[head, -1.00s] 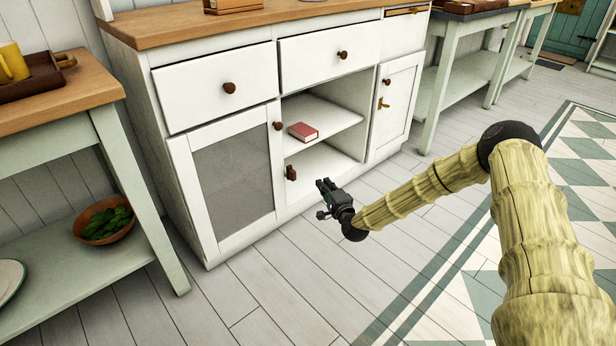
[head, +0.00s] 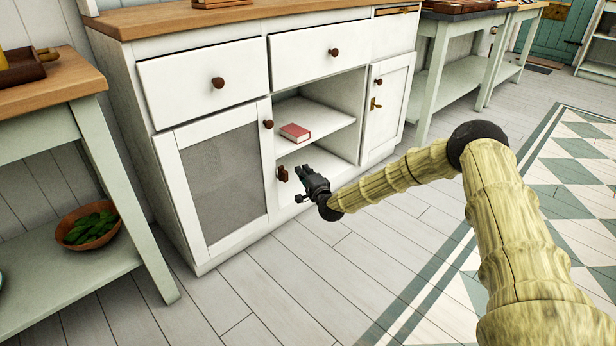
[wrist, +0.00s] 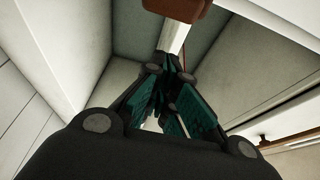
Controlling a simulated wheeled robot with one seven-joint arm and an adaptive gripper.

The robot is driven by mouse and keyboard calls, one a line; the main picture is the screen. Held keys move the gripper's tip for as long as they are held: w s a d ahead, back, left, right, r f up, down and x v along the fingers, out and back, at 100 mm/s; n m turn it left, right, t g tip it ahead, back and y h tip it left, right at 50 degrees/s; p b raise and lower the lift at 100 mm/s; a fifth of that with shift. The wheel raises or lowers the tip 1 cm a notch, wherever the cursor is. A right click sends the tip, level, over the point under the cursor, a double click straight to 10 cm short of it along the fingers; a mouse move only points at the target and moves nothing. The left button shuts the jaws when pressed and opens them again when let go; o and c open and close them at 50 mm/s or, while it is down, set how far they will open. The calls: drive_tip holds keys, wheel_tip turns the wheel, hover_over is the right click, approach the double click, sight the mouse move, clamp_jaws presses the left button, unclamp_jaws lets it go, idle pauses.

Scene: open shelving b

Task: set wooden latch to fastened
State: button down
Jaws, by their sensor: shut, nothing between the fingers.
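The wooden latch (head: 283,174) is a small dark brown block at the lower right edge of the mesh-panelled left cabinet door (head: 262,200). In the wrist view a brown wooden block, seemingly the latch (wrist: 177,8), is cut off at the top edge, beyond my fingertips. My gripper (head: 292,173) is just right of the latch in the head view, in front of the open lower compartment. Its fingers are shut and empty, and their teal pads come together in the wrist view (wrist: 172,78). I cannot tell whether the fingers touch the latch.
A red book (head: 295,132) lies on the open middle shelf (head: 325,122). Round knobs (head: 269,124) stick out from the cabinet front. A door with a brass catch (head: 375,103) is at the right. A side table (head: 100,270) with a bowl stands at left. The floor in front is clear.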

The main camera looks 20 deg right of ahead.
drive_tip(key=shift+s+a+b, duration=0.25)
drive_tip(key=shift+s+a, duration=0.1)
drive_tip(key=shift+a, duration=0.3)
drive_tip(key=shift+s+a+b, duration=0.25)
drive_tip(key=shift+s+a, duration=0.05)
drive_tip(key=shift+a, duration=0.3)
drive_tip(key=shift+s+a+r+n+p, duration=0.15)
drive_tip(key=shift+r+n+p, duration=0.1)
drive_tip(key=shift+n, duration=0.2)
drive_tip(key=shift+w+a+r+n+p, duration=0.1)
drive_tip(key=shift+n+p, duration=0.15)
drive_tip(key=shift+n, duration=0.2)
drive_tip(key=a+n+y+p, duration=0.1)
drive_tip(key=n+y, duration=0.1)
drive_tip(key=n, duration=0.3)
drive_tip(key=s+a+n+t+y+p, duration=0.1)
drive_tip(key=a+n+y+p, duration=0.1)
drive_tip(key=n, duration=0.4)
drive_tip(key=s+a+n+t+y+p, duration=0.1)
drive_tip(key=n+y+p, duration=0.1)
drive_tip(key=n, duration=0.4)
drive_tip(key=shift+s+a+r, duration=0.1)
drive_tip(key=shift+a+r, duration=0.05)
drive_tip(key=shift+a, duration=0.05)
drive_tip(key=shift+r+p, duration=0.15)
drive_tip(key=shift+p, duration=0.15)
